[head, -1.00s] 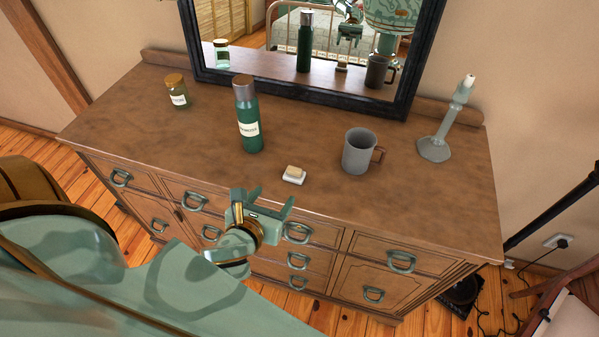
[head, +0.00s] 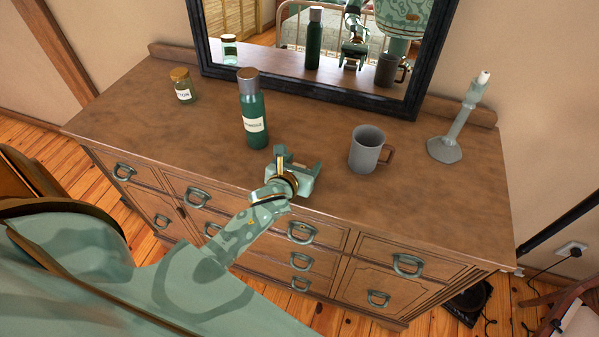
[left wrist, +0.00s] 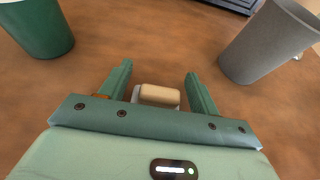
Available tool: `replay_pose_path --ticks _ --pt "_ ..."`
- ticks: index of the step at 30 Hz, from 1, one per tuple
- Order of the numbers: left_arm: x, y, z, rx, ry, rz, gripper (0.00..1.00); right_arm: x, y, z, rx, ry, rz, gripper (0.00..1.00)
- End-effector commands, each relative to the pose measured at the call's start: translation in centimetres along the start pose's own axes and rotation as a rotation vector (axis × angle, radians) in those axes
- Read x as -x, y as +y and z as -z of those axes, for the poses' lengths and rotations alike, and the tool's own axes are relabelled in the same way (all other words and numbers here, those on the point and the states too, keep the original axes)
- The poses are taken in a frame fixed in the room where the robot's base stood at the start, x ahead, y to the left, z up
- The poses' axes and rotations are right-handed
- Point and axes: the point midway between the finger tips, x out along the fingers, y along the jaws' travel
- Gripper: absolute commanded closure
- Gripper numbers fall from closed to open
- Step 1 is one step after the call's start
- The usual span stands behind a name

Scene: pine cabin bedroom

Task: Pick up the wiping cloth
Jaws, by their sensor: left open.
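No spread-out cloth can be made out in either view. A small tan block (left wrist: 160,95) on a white base (left wrist: 136,93) lies on the dresser top, seen in the left wrist view between my fingers. In the head view my gripper hides it. My left gripper (head: 299,160) is open, above the dresser's front part, between the green bottle and the grey mug. In the left wrist view its two fingers (left wrist: 158,74) stand on either side of the block, with gaps. I cannot tell how high they are above the wood. My right gripper is not in view.
A green bottle (head: 254,115) stands left of my gripper and a grey mug (head: 366,150) right of it. A labelled jar (head: 184,88) and a candlestick (head: 455,125) stand farther out. A framed mirror (head: 320,92) rises at the dresser's (head: 180,135) back. Wood between them is bare.

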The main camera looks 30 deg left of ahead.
Motion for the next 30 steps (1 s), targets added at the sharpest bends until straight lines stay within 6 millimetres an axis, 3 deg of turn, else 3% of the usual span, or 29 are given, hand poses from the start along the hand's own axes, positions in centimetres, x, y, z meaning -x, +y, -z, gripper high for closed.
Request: replay_pose_path --ticks 6,10,11,14,25,30 --pt "-0.1 0.0 -0.1 0.000 0.000 0.000 0.38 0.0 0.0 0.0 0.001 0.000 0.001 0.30" --pt "-0.1 0.0 0.0 0.000 0.000 0.000 0.72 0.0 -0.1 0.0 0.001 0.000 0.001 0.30" --pt "-0.1 0.0 0.0 0.000 0.000 0.000 0.73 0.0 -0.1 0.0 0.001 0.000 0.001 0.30" --pt "-0.1 0.0 0.0 0.001 0.000 0.000 0.87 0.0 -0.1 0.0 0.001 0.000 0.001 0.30" --pt "0.0 0.0 0.0 0.001 0.001 0.000 0.86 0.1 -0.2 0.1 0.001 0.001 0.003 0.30" --pt "0.4 0.0 -1.2 -0.001 -0.002 0.000 0.86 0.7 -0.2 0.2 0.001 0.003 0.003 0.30"
